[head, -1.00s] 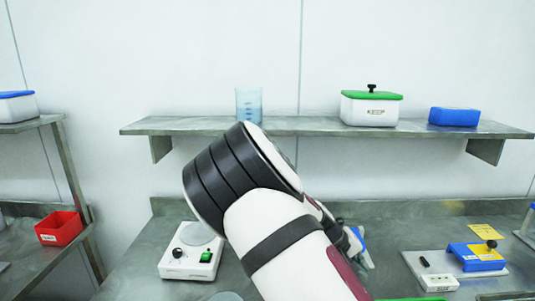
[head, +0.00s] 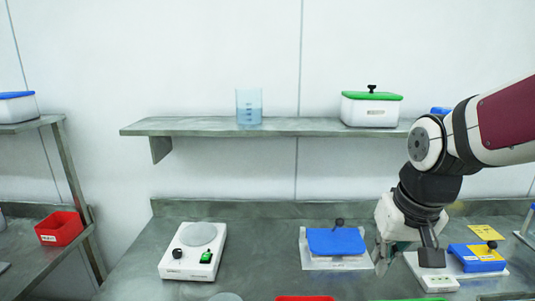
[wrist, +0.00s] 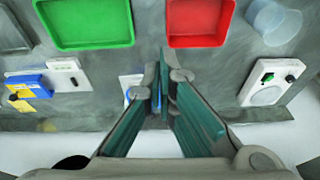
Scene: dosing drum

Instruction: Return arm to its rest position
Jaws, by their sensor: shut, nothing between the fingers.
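My gripper (head: 383,257) hangs from my arm at the right of the head view, pointing down above the bench. In the wrist view its green-padded fingers (wrist: 162,88) meet at the tips, with nothing between them. In the head view it is just right of a blue-lidded device (head: 336,242) on a pale base, apparently above the bench. That device is mostly hidden behind the fingers in the wrist view.
A white stirrer-like device (head: 194,250) stands on the bench at left. Another blue device (head: 476,257) is at right. Red (wrist: 200,25) and green (wrist: 88,22) trays lie along the front. A shelf (head: 200,126) holds a beaker (head: 249,106) and a green-lidded box (head: 371,110).

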